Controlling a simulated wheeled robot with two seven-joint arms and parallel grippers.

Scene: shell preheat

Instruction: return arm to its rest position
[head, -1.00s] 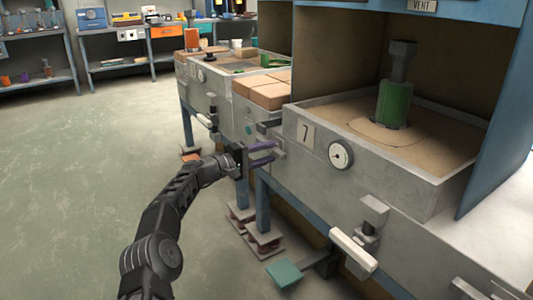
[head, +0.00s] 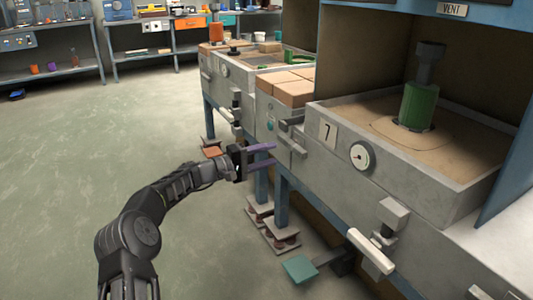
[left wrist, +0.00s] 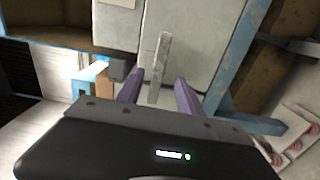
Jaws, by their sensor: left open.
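My left arm comes in from the lower left in the head view. Its gripper (head: 262,156) is open, with purple fingers apart and nothing between them. It is in front of the grey bench side, close to a grey lever handle (head: 292,147). In the left wrist view the open fingers (left wrist: 158,85) point at the bench front, and a grey bar (left wrist: 160,68) shows between and beyond them. I cannot tell whether the fingers touch it. My right gripper is not in view.
The sand-filled station marked 7 (head: 328,134) holds a green cylinder (head: 417,106) and has a gauge (head: 362,156). A white handle (head: 371,251) and a teal pedal (head: 299,269) stick out low in front. Open floor (head: 60,160) lies to the left.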

